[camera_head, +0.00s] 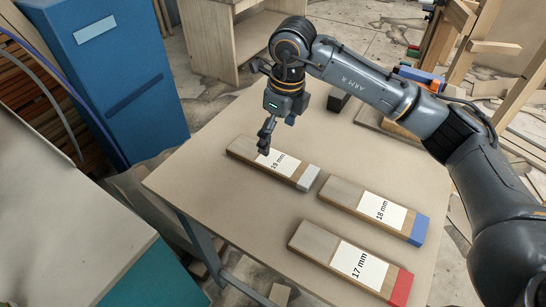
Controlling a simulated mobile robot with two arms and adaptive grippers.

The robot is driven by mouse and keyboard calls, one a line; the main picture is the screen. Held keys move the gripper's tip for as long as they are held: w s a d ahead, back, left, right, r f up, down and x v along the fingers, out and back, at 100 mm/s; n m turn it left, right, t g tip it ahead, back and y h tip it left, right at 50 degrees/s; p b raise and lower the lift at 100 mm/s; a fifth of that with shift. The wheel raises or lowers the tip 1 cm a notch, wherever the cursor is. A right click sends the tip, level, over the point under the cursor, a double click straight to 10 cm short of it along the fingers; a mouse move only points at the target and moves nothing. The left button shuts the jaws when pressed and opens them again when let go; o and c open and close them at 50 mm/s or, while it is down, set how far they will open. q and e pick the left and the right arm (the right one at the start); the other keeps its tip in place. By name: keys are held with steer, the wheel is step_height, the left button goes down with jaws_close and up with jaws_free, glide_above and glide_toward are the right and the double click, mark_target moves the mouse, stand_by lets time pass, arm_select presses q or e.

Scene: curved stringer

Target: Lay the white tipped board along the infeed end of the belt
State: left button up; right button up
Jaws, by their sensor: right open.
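The white tipped board (240,147) lies flat on the table, labelled 19 mm, with its pale tip at its right end. My right gripper (265,147) points down over the left part of this board, its fingers open and overlapping the board's far edge and label in the picture. I cannot tell whether the fingers touch the board or straddle it. My left gripper is out of view. No belt can be made out for certain.
A blue tipped board (342,192) marked 18 mm and a red tipped board (315,241) marked 17 mm lie nearer on the table (200,190). A light, teal-sided surface (60,215) stands at the left, across a gap. A blue cabinet (120,85) stands behind it.

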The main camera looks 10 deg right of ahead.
mark_target(271, 158)
steer(key=f, duration=0.2)
steer(key=shift+w+a+f, duration=0.25)
steer(key=shift+w+f, duration=0.1)
steer(key=shift+w+f+p, duration=0.15)
steer(key=shift+f+p, duration=0.5)
steer(key=shift+f, duration=0.25)
steer(key=f, duration=0.2)
steer(key=f+p, duration=0.1)
steer(key=shift+w+a+f, duration=0.25)
steer(key=shift+w, duration=0.05)
steer(key=shift+f, duration=0.15)
steer(key=c, duration=1.3)
steer(key=shift+c, duration=1.3)
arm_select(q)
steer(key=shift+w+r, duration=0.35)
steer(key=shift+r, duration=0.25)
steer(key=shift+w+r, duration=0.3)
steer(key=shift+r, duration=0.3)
